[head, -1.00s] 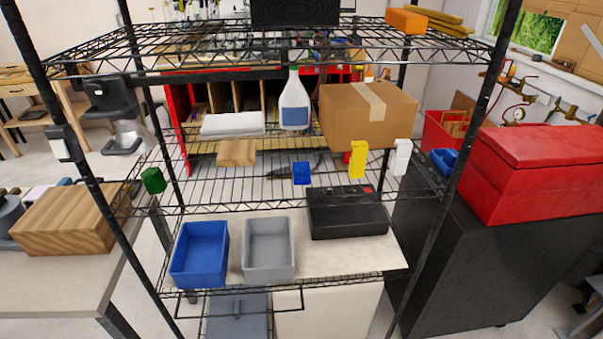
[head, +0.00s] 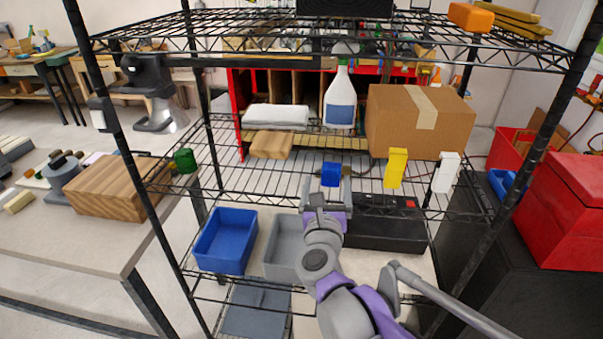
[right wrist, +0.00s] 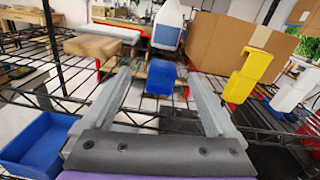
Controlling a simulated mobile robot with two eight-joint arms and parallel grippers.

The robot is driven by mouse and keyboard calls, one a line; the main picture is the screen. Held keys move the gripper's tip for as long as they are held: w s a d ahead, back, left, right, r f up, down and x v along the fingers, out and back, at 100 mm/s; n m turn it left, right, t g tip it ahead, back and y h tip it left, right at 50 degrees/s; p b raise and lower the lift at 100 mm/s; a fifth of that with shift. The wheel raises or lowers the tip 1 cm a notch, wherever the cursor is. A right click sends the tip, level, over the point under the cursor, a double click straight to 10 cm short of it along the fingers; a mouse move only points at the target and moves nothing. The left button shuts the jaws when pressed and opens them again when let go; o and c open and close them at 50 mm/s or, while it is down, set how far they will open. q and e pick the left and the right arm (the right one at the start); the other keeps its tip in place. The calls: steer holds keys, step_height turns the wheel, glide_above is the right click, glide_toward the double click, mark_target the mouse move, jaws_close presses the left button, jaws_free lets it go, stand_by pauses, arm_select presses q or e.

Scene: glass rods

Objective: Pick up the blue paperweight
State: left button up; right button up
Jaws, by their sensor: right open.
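The blue paperweight (head: 331,174) is a small blue block at the front of the middle wire shelf (head: 250,180). My right gripper (head: 327,189) has come up in front of it, with its fingers pointing towards it. In the right wrist view the paperweight (right wrist: 161,77) shows between the tips of the open fingers (right wrist: 160,82), with visible gaps on both sides. The fingers do not appear to touch it. The gripper hides a little of its lower front in the head view. My left gripper is out of view.
A yellow block (head: 396,168) and a white one (head: 446,172) stand to the right on the shelf. A wooden block (head: 272,145), spray bottle (head: 340,100) and cardboard box (head: 415,120) are there too. Blue (head: 226,240) and grey (head: 283,248) bins sit below.

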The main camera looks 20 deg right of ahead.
steer(key=shift+m+g+h, duration=0.3)
steer(key=shift+m+h, duration=0.1)
steer(key=shift+m, duration=0.5)
steer(key=x, duration=0.5)
steer(key=shift+f, duration=0.1)
steer(key=x, duration=0.6)
steer(key=shift+d+f, duration=0.15)
steer(key=shift+f, duration=0.15)
steer(key=shift+c, duration=0.6)
jaws_close()
